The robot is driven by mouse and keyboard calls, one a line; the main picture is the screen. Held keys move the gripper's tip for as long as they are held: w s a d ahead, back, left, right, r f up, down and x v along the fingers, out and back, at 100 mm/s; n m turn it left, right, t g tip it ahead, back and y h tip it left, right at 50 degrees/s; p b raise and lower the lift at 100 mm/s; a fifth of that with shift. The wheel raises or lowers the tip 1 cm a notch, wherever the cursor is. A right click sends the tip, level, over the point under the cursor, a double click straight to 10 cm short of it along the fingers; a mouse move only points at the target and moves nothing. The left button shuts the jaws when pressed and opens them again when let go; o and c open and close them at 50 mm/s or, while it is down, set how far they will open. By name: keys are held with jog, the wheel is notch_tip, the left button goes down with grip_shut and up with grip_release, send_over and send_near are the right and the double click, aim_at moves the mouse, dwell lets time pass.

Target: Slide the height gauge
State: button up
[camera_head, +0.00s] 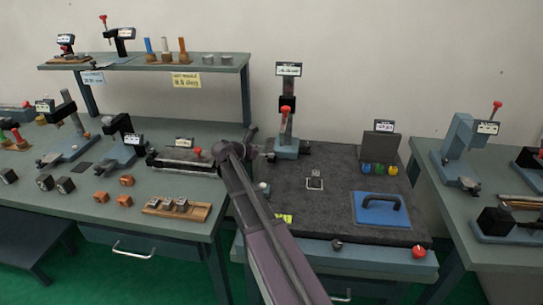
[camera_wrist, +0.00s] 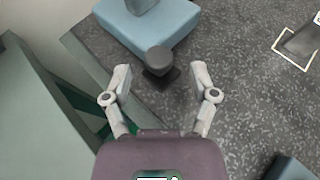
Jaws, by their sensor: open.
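The height gauge appears to be the tall dark column with a label on top and a red-tipped part in front (camera_head: 287,102), upright on a pale blue base (camera_head: 286,150) at the back of the dark slab; its label is too small to read. The base also shows at the top of the wrist view (camera_wrist: 148,24). My gripper (camera_head: 262,146) is beside the base's left side. In the wrist view my gripper (camera_wrist: 161,74) is open, with a dark round knob (camera_wrist: 158,60) between its fingertips, just in front of the base. I cannot tell whether the fingers touch it.
The dark slab (camera_head: 330,215) holds a small white-framed square (camera_head: 315,181), a blue plate with a handle (camera_head: 381,209) and coloured knobs (camera_head: 378,169). A red knob (camera_head: 419,252) is at the front. Fixtures crowd the left bench (camera_head: 160,226). The slab's middle is mostly clear.

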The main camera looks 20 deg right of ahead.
jog(key=shift+b+x, duration=0.35)
jog(key=shift+x, duration=1.05)
jog(key=shift+a, duration=0.1)
grip_shut()
